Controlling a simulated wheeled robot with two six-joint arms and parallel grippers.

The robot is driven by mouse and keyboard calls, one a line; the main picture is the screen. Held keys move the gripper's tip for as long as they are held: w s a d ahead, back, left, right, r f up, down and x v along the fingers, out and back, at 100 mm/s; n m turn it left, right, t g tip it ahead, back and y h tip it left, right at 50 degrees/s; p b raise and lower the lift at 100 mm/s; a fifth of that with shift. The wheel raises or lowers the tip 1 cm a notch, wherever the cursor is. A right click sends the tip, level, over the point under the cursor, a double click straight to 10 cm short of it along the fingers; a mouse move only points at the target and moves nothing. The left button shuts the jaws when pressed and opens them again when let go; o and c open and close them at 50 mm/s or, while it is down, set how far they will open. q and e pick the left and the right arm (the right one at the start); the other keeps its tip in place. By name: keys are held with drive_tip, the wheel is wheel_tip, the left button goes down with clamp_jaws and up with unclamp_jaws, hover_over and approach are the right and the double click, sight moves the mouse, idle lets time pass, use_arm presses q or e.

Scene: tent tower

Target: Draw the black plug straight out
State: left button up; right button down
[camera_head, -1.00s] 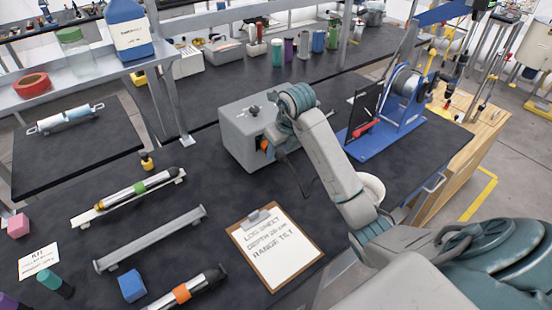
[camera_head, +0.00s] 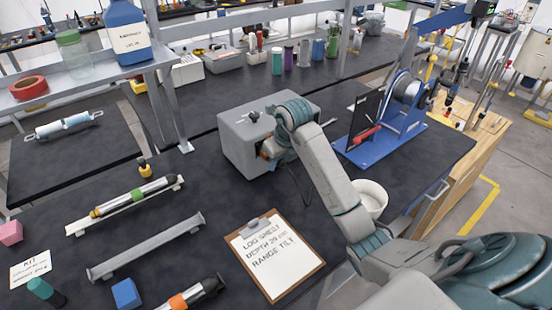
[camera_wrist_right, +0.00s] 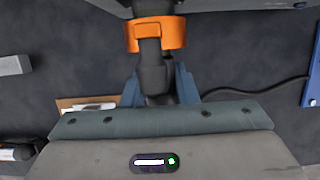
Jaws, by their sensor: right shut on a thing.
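The black plug (camera_wrist_right: 153,72) shows in the right wrist view, lined up with an orange collar (camera_wrist_right: 157,34) at the box face. My right gripper (camera_wrist_right: 156,92) is shut on it, with one blue-grey finger on each side. How deep the plug sits is hidden. In the head view, the grey box (camera_head: 236,145) stands on the bench and a bit of the orange collar (camera_head: 263,155) shows beside my right gripper (camera_head: 273,153). The plug itself is hidden there by my right wrist. My left gripper is in neither view.
A black cable (camera_wrist_right: 255,93) trails to the right over the bench. A clipboard (camera_head: 309,271) lies in front of the box. A blue stand with a reel (camera_head: 378,150) and a white bowl (camera_head: 372,192) are to the right. Dark bench left of the clipboard is partly free.

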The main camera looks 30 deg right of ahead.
sight(287, 167)
drive_tip(key=shift+s+d+p, duration=0.15)
drive_tip(key=shift+s+p, duration=0.15)
drive_tip(key=shift+s, duration=1.5)
